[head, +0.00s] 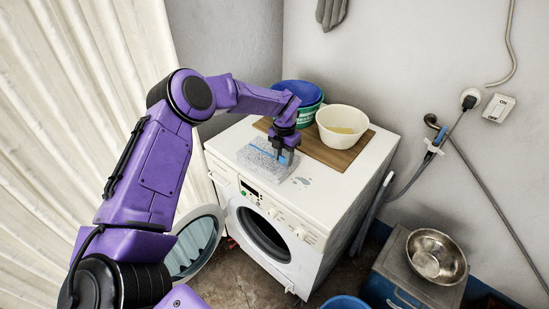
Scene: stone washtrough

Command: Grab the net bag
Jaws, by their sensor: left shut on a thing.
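The net bag (262,157), a whitish mesh bag with a blue strip, lies on the front left part of the white washing machine's top (335,184). My left gripper (285,160) reaches down from above and is shut on the bag near its right side. The fingers are small and dark here, and the exact part of the bag between them is hard to make out. My right gripper is not in view.
A wooden board (323,153) behind the bag bears a cream bowl (342,121) and stacked blue and green basins (304,100). The washer's round door (192,244) hangs open at the left. A metal bowl (436,257) stands on a box at the right.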

